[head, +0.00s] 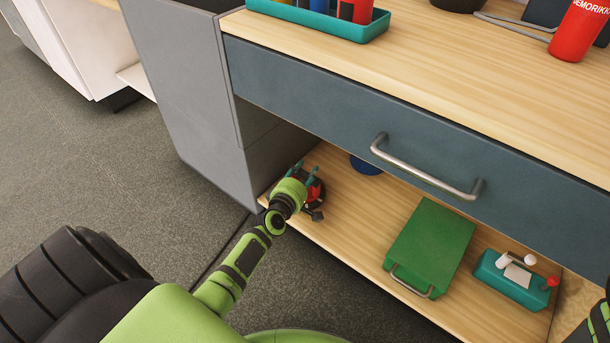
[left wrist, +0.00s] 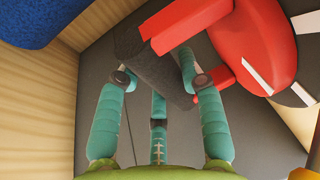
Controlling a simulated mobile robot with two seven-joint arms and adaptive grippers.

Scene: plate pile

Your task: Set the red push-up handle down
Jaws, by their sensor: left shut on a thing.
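The red push-up handle (head: 316,189) is at the left end of the low wooden shelf (head: 365,212), mostly hidden behind my left gripper (head: 304,177). In the left wrist view, its dark foam grip (left wrist: 150,68) lies tilted between the teal fingers of my left gripper (left wrist: 152,76), which is shut on it. Its red frame (left wrist: 252,40) extends to the upper right there. I cannot tell whether the handle touches the shelf. My right gripper is not in view.
A blue round thing (head: 366,166) is behind the handle. A green case (head: 432,246) and a teal tray (head: 512,280) stand farther right, with bare shelf between. A grey side panel (head: 240,150) is close left; the drawer (head: 330,110) overhangs the shelf.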

